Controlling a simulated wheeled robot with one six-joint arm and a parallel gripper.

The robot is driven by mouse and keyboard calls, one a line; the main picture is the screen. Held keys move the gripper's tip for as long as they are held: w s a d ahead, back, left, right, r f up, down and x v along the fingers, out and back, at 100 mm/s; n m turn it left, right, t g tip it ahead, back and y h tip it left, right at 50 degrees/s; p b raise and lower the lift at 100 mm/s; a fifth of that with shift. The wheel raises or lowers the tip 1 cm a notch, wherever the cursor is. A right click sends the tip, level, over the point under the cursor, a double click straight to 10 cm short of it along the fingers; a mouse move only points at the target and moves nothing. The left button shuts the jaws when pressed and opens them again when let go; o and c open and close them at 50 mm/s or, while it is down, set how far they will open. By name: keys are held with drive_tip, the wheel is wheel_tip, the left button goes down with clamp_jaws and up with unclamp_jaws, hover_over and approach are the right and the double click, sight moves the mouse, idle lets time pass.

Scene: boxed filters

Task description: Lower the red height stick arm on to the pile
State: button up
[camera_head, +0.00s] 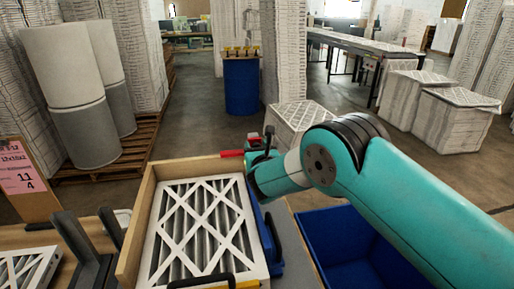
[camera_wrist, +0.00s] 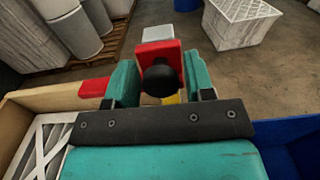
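The red height stick arm (camera_head: 232,153) shows as a short red bar at the far right corner of a wooden box (camera_head: 152,215). In the wrist view, a red bar (camera_wrist: 94,87) lies left of my gripper, and a red plate (camera_wrist: 158,47) with a black knob (camera_wrist: 159,80) stands between its fingers. My gripper (camera_wrist: 160,75) has one teal finger on each side of the knob, very close; I cannot tell whether they touch it. The pile's top is a white-framed pleated filter (camera_head: 200,232) lying in the box. The bar's height above the pile is unclear.
A blue bin (camera_head: 340,245) stands right of the box, under my arm. A clipboard with a pink label (camera_head: 22,178) and a dark grey upright (camera_head: 72,240) stand left. Boxed filters (camera_head: 300,118) stand on the floor beyond. A blue drum (camera_head: 241,85) is farther back.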

clamp_jaws()
wheel_tip(320, 180, down, 4)
drive_tip(key=b, duration=0.4)
drive_tip(key=shift+f, duration=0.2)
drive_tip(key=shift+o, duration=1.5)
unclamp_jaws()
drive_tip(key=shift+r, duration=0.1)
drive_tip(key=b+v, duration=0.7)
drive_tip(key=v, duration=1)
drive_tip(key=shift+s+b, duration=0.25)
drive_tip(key=shift+b, duration=0.15)
